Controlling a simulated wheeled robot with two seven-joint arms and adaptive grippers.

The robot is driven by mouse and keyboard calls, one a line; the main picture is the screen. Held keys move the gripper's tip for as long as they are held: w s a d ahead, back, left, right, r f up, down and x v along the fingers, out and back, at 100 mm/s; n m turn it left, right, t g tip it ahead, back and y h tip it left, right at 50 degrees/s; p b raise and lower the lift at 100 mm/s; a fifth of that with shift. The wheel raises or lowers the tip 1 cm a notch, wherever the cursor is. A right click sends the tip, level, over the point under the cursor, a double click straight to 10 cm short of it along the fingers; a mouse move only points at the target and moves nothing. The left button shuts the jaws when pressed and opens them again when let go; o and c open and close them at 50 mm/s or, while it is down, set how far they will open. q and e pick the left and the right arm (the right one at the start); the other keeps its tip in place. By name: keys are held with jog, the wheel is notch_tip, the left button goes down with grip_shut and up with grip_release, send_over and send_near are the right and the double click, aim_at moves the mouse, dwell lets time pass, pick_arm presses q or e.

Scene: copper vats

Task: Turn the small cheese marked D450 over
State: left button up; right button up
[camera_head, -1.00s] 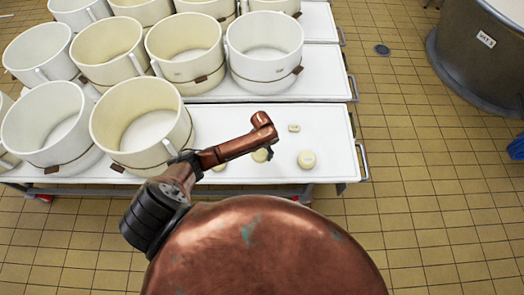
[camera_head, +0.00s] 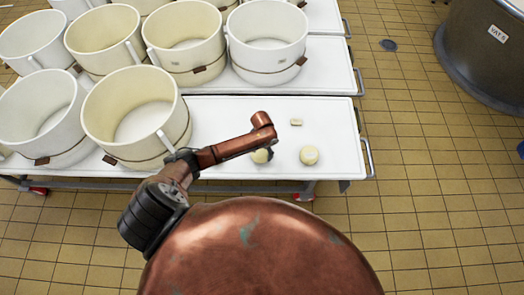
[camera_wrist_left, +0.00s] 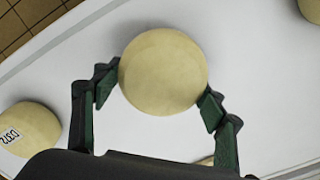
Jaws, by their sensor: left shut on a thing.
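A round, pale yellow cheese (camera_wrist_left: 163,70) sits between the fingers of my left gripper (camera_wrist_left: 160,92), which is shut on it. No label shows on its visible face, so I cannot tell from its mark that it is D450. In the head view my left gripper (camera_head: 267,151) is at the front of the near white table, and the held cheese (camera_head: 259,156) shows partly beneath it. I cannot tell whether it is clear of the tabletop. Another cheese (camera_wrist_left: 26,130) at the left of the wrist view bears a label, seen turned and hard to read. My right gripper is out of view.
Large cream tubs (camera_head: 137,115) crowd the left. A metal vat (camera_head: 490,50) stands at the far right. Tiled floor lies right of the tables.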

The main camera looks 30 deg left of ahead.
pick_arm(q)
jog(key=shift+f, duration=0.5)
dwell(0.9)
jog(key=o, duration=1.7)
jog(key=shift+o, duration=0.2)
